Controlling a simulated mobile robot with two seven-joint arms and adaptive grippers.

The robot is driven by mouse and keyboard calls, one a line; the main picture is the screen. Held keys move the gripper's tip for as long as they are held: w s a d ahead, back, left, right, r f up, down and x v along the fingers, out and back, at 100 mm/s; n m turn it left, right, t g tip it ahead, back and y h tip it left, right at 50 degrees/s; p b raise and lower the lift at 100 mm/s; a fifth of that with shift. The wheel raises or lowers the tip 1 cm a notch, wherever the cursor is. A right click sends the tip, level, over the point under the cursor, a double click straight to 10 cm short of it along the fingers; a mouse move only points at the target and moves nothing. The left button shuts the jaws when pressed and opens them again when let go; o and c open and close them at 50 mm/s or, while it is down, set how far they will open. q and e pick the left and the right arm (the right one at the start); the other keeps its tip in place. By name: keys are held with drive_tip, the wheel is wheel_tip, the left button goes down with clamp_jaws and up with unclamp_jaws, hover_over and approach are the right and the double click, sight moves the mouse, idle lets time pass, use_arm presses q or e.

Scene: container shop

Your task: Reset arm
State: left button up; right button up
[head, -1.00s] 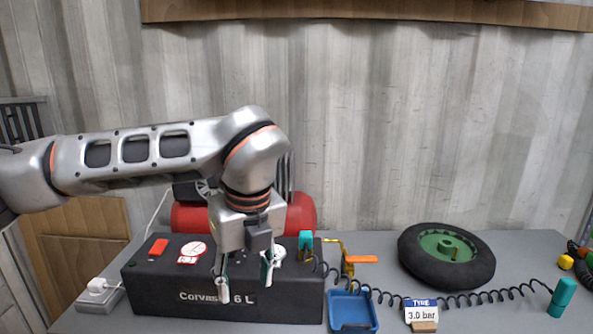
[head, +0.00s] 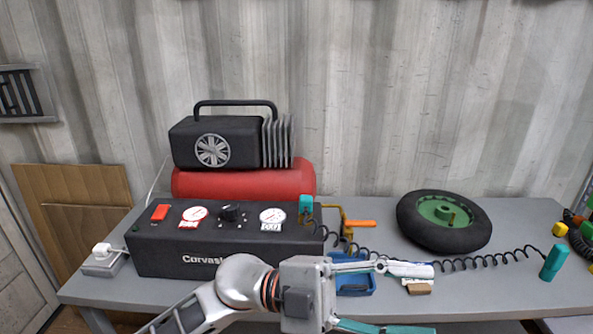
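My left arm comes in from the bottom left. Its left gripper (head: 432,300) points right at the table's front edge, with its two fingers spread wide apart and nothing between them. The upper finger overlaps the tyre pressure sign and the right part of the blue tray (head: 355,289) in the picture. The arm hides the lower front of the black compressor box (head: 160,250). My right gripper does not show.
A red tank (head: 240,181) with a black motor (head: 190,148) stands behind the box. A black tyre with a green hub (head: 436,210) lies at the right. A coiled hose runs to a teal cylinder (head: 553,263). A power socket (head: 103,262) sits left.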

use_arm(q)
drive_tip(key=w+a+f+n+t, duration=0.45)
drive_tip(key=w+n+t, duration=0.25)
drive_tip(key=n+t, duration=0.3)
drive_tip(key=w+a+f+n+t, duration=0.4)
drive_tip(key=w+a+n+t, duration=0.25)
drive_tip(key=n+t, duration=0.4)
drive_tip(key=w+a+f+n+t+y, duration=0.2)
drive_tip(key=a+f+n+t+y, duration=0.3)
drive_tip(key=f+y, duration=0.4)
drive_tip(key=s+a+f+n+g+y, duration=0.1)
drive_tip(key=s+a+f, duration=0.4)
drive_tip(key=f, duration=0.5)
drive_tip(key=s+a+f+n+g+y, duration=0.1)
drive_tip(key=s+a+f+g+y, duration=0.3)
drive_tip(key=f, duration=0.6)
drive_tip(key=s+a+f+n+g+y, duration=0.2)
drive_tip(key=s+a+f+y, duration=0.1)
drive_tip(key=s+a+f, duration=0.4)
wheel_tip(320, 180, down, 3)
drive_tip(key=shift+s+a+f, duration=0.1)
drive_tip(key=shift+s+a, duration=0.3)
drive_tip(key=shift+a, duration=0.7)
